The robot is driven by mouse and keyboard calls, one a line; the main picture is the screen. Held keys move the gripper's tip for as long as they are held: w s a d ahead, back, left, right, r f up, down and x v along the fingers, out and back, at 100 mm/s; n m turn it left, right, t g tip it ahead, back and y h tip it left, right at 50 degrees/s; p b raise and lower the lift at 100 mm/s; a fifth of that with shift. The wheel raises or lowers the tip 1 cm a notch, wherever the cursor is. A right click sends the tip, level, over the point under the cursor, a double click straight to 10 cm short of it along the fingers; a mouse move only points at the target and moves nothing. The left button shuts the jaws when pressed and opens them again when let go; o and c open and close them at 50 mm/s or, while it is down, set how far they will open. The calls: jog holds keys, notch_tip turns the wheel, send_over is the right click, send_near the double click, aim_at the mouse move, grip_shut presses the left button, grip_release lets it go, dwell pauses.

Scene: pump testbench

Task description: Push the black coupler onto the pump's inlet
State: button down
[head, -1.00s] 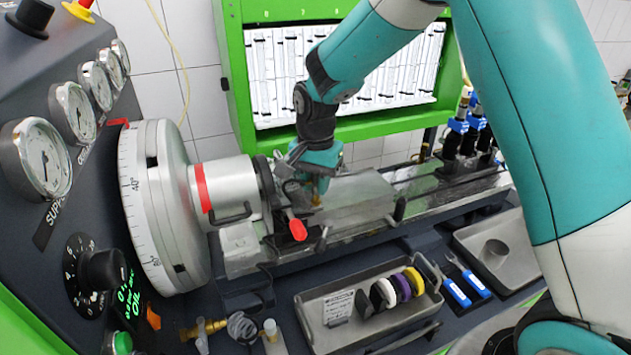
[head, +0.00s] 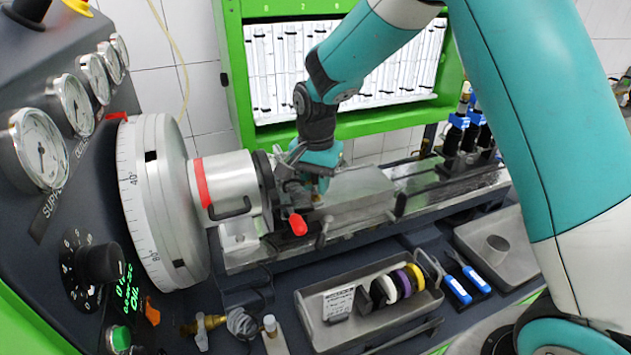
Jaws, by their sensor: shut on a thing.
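My gripper (head: 298,178) reaches down beside the dark flange at the right end of the silver drive drum (head: 222,190) with its red band. It is shut on a dark part that I take to be the black coupler (head: 290,195). The jaws, the flange and my wrist hide most of that part. The pump and its inlet are crowded behind the gripper and the clamp. I cannot tell whether the coupler touches the inlet.
A red-knobbed lever (head: 298,225) stands close below the gripper. A metal tray (head: 330,330) in front holds black, white, purple and yellow rings. Blue-handled tools (head: 467,285) lie to its right. The big graduated wheel (head: 150,205) and gauges fill the left. The bench rail (head: 360,200) extends right.

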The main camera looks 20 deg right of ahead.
jog(key=shift+f, duration=0.5)
dwell(0.4)
jog(key=c, duration=0.6)
grip_release()
jog(key=shift+w+a+r, duration=0.1)
jog(key=shift+c, duration=0.2)
